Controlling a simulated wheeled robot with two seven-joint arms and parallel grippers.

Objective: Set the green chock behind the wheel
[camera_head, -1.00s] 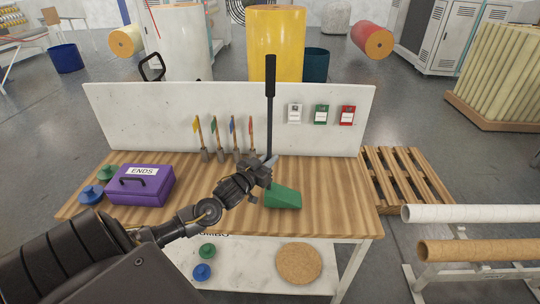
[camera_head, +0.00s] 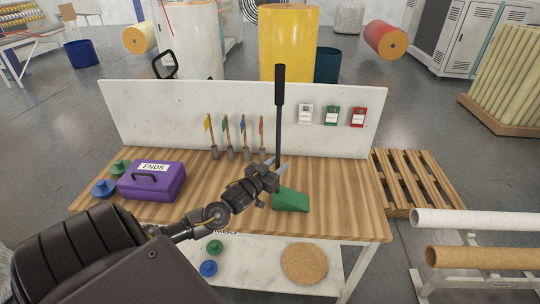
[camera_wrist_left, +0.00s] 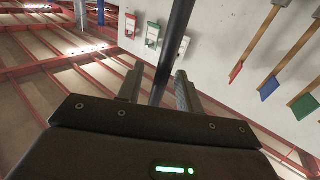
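The green chock (camera_head: 290,200) is a wedge lying on the wooden bench top, near its front edge and right of the middle. My left gripper (camera_head: 279,173) is just above and behind the chock, with its fingers apart. In the left wrist view the fingers (camera_wrist_left: 158,92) are spread, and a black pole (camera_wrist_left: 174,50) runs through the gap between them in the picture; I cannot tell whether it touches them. In the head view this upright black lever (camera_head: 280,110) rises behind the gripper. The chock does not show in the wrist view. I see no clear wheel. My right gripper is not in view.
A purple box (camera_head: 165,185) marked ENDS stands at the bench's left. Several small-flagged tools (camera_head: 230,152) stand along the white back panel (camera_head: 160,115). A wooden pallet (camera_head: 420,180) and a roll rack (camera_head: 480,255) are at right. The bench right of the chock is clear.

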